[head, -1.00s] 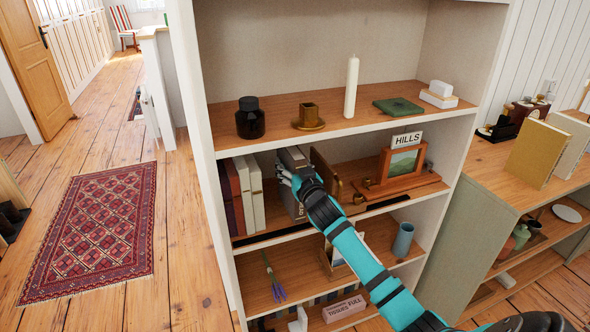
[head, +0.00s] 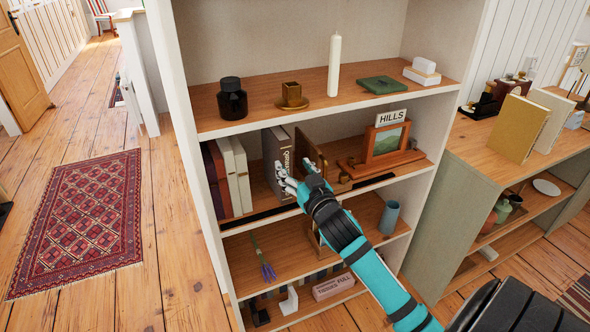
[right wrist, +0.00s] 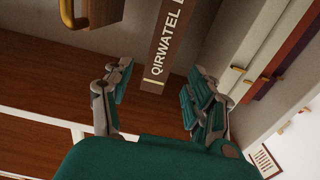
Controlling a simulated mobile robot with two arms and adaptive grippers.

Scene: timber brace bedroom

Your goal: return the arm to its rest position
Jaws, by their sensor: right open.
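My right gripper (head: 285,180) is open and empty in front of the middle shelf, its arm coming in from the lower right. Just behind its fingers a grey-brown book (head: 278,148) stands upright on that shelf. In the right wrist view the book's spine (right wrist: 162,50), lettered QIRWATEL, shows beyond and between the open fingers (right wrist: 157,82), with a gap to them. The fingers hide part of the book's lower spine in the head view. My left gripper is not in view.
White and dark red books (head: 229,172) stand left of the grey-brown one; a wooden bookend (head: 311,158) is right of it. The shelf above holds a black jar (head: 232,102), brass holder (head: 291,95) and white candle (head: 334,65). Floor by the red rug (head: 82,220) is clear.

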